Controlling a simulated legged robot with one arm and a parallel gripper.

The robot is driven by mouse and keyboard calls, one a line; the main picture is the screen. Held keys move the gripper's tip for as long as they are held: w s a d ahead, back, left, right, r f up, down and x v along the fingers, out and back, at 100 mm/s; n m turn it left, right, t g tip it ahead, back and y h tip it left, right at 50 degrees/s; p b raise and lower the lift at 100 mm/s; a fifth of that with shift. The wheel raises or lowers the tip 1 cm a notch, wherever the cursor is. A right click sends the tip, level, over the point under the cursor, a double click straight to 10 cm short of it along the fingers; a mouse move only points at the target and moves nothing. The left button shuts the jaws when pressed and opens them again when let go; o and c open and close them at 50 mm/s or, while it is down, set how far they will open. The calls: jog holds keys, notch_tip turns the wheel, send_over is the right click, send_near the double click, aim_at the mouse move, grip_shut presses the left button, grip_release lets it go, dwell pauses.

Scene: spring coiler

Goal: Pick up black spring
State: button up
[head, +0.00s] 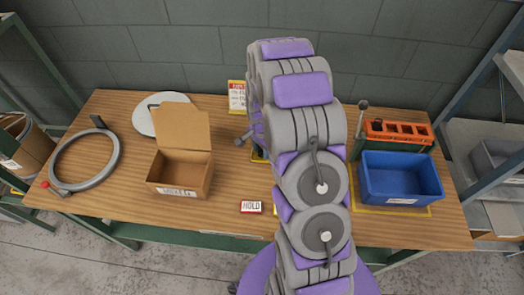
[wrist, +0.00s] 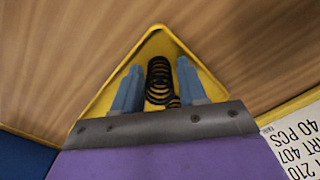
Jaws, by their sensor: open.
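The black spring (wrist: 159,80) shows in the wrist view, standing out against a yellow-edged triangular tray or mat (wrist: 157,33) on the wooden table. My gripper (wrist: 158,84) is open, with one blue finger on each side of the spring. A little space shows between the fingers and the coils. The lower end of the spring is hidden behind my gripper's grey plate. In the head view my purple and grey arm covers the spring and my gripper.
An open cardboard box (head: 180,176), a grey ring (head: 85,160) and a white disc (head: 152,112) are on the left of the table (head: 228,190). A blue bin (head: 400,180) and an orange rack (head: 398,132) are on the right.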

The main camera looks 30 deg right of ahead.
jog(key=shift+a+r, duration=0.1)
jog(key=shift+a, duration=0.15)
jog(key=shift+c, duration=1.4)
jog(key=shift+d, duration=0.3)
grip_shut()
